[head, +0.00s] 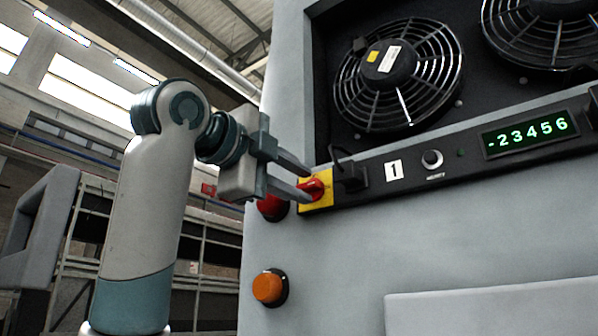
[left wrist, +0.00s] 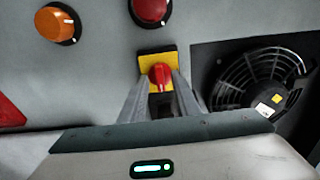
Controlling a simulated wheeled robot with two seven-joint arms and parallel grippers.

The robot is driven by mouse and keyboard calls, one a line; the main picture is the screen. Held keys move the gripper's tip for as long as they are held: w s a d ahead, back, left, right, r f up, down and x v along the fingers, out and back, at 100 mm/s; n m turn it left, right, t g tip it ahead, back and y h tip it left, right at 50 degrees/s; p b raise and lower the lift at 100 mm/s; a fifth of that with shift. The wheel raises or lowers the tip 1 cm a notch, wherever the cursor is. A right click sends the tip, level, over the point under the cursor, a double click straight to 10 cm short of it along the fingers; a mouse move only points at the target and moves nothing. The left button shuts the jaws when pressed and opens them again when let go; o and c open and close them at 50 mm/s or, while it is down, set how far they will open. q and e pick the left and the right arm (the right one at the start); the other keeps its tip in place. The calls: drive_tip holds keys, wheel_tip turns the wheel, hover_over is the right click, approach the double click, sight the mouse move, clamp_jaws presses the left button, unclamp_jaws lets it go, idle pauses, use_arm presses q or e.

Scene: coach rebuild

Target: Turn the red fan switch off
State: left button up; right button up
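The red fan switch (head: 316,190) is a rotary knob on a yellow plate (head: 327,178), at the left end of the black strip under the fans. In the left wrist view the red knob (left wrist: 160,75) sits on the yellow plate in the upper middle, with a small pale mark on its face. My left gripper (head: 309,184) reaches it from the left, its two fingers apart, one above and one below the knob. In the left wrist view the fingers end at either side of the knob; I cannot tell if they touch it. My right gripper is not in view.
A red button (head: 272,207) sits just below left of the switch, close to my lower finger. An orange button (head: 269,288) is lower. A black plug-like part (head: 351,175) juts out right of the switch. Caged fans (head: 398,75) and a green display (head: 530,134) are further right.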

use_arm(q)
drive_tip(key=shift+w+d, duration=0.15)
drive_tip(key=shift+w, duration=0.05)
clamp_jaws()
